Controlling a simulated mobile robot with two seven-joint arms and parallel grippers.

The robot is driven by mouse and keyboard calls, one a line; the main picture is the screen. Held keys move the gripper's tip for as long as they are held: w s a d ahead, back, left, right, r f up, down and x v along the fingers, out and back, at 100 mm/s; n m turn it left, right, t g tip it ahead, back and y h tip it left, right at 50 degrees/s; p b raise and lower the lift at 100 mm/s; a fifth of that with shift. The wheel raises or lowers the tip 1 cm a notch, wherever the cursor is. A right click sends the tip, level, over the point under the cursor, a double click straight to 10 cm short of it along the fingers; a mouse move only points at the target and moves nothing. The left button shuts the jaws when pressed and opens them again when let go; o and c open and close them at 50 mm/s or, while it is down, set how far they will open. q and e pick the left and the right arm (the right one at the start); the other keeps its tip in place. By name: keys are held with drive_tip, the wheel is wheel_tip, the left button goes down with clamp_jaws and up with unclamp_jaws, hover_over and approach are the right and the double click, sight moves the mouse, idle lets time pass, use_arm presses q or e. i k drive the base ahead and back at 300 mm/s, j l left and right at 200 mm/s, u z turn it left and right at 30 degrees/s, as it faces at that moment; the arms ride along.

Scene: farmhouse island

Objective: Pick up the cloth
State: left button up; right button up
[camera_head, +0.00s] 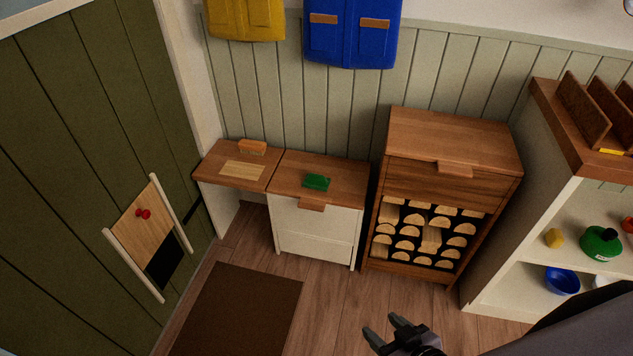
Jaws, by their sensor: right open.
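A small green folded item (316,182), which may be the cloth, lies on the wooden top of the low white cabinet (345,176). It is too small to tell for certain what it is. My right gripper (384,328) is at the bottom edge of the view, open and empty. It is well apart from the green item, below and to the right of it in the picture, over the floor. My left gripper is not in view.
A wooden cabinet with stacked logs (447,170) stands to the right. Shelves (570,230) hold a blue bowl (562,281) and a green item (600,244). A brown mat (240,310) lies on the floor.

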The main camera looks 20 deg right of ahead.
sight(318, 182)
drive_tip(key=i+j+z, duration=0.15)
drive_tip(key=i, duration=0.4)
drive_tip(key=i+j+z, duration=0.1)
drive_tip(key=i, duration=0.45)
drive_tip(key=i+j+z, duration=0.15)
drive_tip(key=i+j, duration=0.2)
drive_tip(key=i, duration=0.15)
drive_tip(key=i+j+z, duration=0.1)
drive_tip(key=i+j, duration=0.25)
drive_tip(key=i, duration=0.15)
